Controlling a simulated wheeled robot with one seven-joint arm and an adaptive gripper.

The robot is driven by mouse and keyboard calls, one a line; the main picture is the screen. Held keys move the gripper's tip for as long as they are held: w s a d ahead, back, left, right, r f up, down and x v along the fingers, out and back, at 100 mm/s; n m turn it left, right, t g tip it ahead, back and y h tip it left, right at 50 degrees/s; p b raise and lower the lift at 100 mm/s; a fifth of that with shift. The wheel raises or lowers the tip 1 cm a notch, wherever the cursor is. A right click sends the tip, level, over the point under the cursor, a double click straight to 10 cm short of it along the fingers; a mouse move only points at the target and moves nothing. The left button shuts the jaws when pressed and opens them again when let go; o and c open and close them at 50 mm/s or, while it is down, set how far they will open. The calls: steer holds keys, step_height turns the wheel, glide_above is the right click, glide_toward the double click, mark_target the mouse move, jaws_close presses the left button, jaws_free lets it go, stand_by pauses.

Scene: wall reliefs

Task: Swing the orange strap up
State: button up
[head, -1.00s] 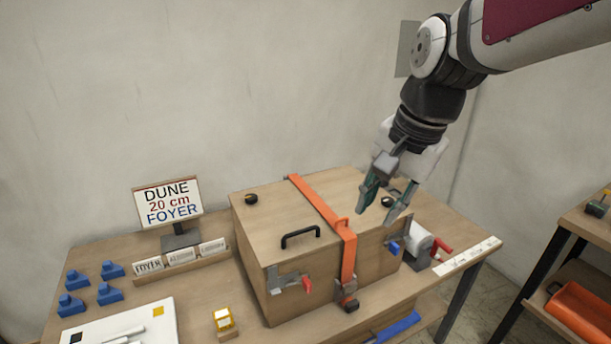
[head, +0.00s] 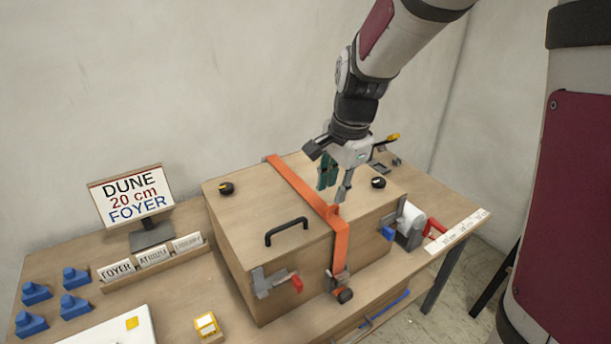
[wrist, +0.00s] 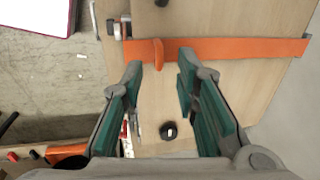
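The orange strap (head: 300,185) lies across the lid of a wooden box (head: 245,225) and hangs down its front to a dark knob-like end (head: 345,295). A small orange tab (head: 333,210) stands up from the strap near the lid's front edge. My gripper (head: 335,192) points down over the lid close to the strap. In the wrist view my gripper (wrist: 160,64) is open and empty, and the tab (wrist: 158,55) shows between its fingertips. The strap (wrist: 230,48) runs sideways just past the tips. I cannot tell whether they touch it.
The lid carries a black handle (head: 286,230) and two round black knobs (head: 226,188) (head: 379,183). A red-tipped latch (head: 275,283) is on the front. A sign (head: 132,198), card rack (head: 155,258) and blue blocks (head: 75,305) stand left. A white roll (head: 411,215) sits right.

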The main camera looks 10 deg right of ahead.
mark_target(329, 208)
steer(key=f, duration=0.3)
steer(key=f+b, duration=0.1)
steer(key=f, duration=0.1)
steer(key=shift+w+a, duration=0.15)
steer(key=shift+w, duration=0.25)
jaws_close()
